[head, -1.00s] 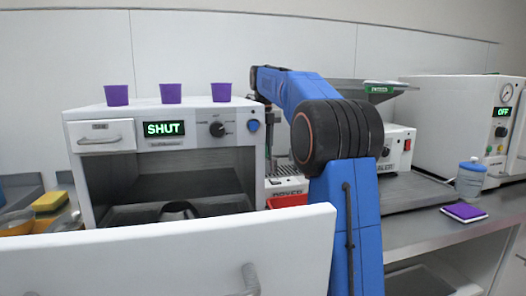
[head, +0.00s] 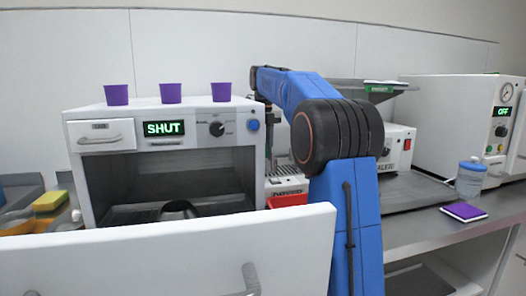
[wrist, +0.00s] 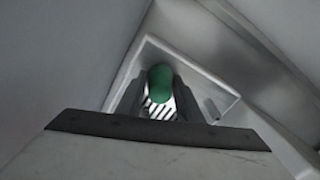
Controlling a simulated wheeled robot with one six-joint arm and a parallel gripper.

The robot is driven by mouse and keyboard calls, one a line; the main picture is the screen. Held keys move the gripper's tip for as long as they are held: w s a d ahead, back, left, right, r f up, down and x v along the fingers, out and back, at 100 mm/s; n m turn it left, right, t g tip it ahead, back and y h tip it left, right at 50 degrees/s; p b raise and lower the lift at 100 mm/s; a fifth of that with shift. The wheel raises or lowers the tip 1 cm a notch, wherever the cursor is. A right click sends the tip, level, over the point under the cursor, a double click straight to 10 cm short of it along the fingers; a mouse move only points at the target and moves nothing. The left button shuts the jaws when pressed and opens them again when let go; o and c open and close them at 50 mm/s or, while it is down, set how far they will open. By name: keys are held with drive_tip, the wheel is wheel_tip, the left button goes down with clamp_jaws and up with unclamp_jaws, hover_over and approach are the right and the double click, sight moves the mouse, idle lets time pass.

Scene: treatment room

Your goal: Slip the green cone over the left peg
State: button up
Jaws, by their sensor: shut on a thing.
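The green cone (wrist: 160,76) shows in the wrist view as a rounded green shape between the two dark fingers. My gripper (wrist: 160,88) is shut on it. In the head view my arm reaches to the right side of the white oven-like machine, and the fingers and cone cannot be made out there. I cannot make out the left peg in either view.
The white machine (head: 100,175) reads SHUT and carries purple cups (head: 171,93) on top. A red-fronted unit (head: 287,195) stands close beside my arm. A white panel with a handle (head: 180,255) crosses the front. A bottle (head: 470,180) and purple pad (head: 464,212) are at the right.

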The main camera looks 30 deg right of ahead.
drive_tip(key=shift+f, duration=0.45)
drive_tip(key=o, duration=0.7)
drive_tip(key=shift+r, duration=5.5)
